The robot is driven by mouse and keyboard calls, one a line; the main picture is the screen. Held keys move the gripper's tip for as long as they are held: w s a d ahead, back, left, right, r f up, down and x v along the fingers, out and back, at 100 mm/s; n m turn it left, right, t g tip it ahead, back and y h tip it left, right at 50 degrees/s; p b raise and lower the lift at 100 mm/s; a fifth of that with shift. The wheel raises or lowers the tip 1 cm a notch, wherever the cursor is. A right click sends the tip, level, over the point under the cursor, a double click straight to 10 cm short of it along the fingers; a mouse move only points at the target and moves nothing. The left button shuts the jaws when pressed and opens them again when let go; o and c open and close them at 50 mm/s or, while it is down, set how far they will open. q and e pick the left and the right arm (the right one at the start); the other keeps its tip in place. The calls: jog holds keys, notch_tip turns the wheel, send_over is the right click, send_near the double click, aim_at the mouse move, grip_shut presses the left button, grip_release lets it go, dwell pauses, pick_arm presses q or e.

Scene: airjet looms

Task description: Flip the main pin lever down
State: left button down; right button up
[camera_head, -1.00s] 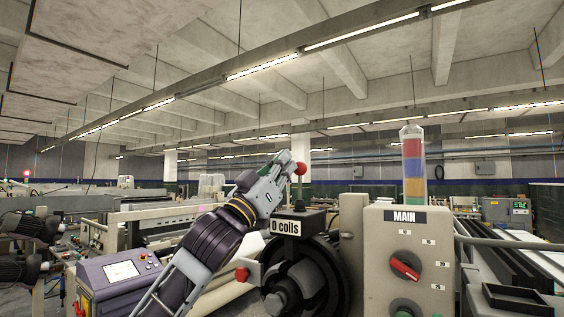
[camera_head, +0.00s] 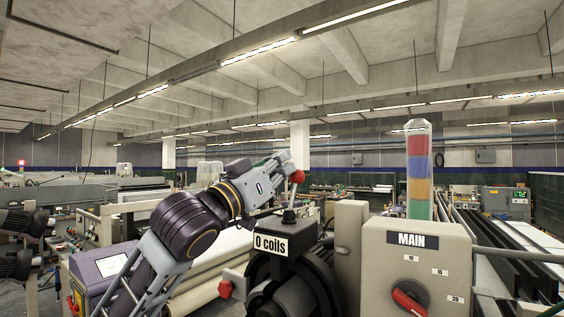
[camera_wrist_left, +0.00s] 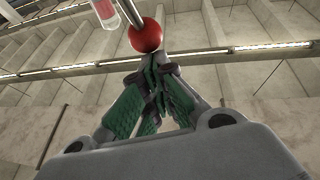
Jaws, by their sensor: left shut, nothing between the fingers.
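The lever with a red ball knob (camera_head: 297,176) stands up from the black box labelled "0 coils" (camera_head: 272,244), leaning slightly right. My left gripper (camera_head: 289,158) reaches in from the left, its tip just above and behind the ball. In the left wrist view its green-padded fingers (camera_wrist_left: 146,68) are shut with nothing between them. I cannot tell whether the fingers touch the ball.
A beige "MAIN" panel (camera_head: 413,265) with a red rotary switch (camera_head: 410,298) stands to the right, a striped signal tower (camera_head: 418,175) behind it. A red knob (camera_head: 226,288) sits at the box's lower left. A purple console (camera_head: 105,272) is at left.

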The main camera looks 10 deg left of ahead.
pick_arm(q)
jog(key=shift+w+d+r+g, duration=0.1)
jog(key=shift+w+d+g, duration=0.1)
jog(key=shift+w+g, duration=0.25)
jog(key=shift+y, duration=0.3)
pick_arm(e)
jog(key=shift+w+d+r, duration=0.2)
jog(key=shift+r, duration=0.05)
jog(key=shift+d, duration=0.15)
pick_arm(q)
jog(key=shift+w+a, duration=0.1)
pick_arm(e)
jog(key=shift+s, duration=0.15)
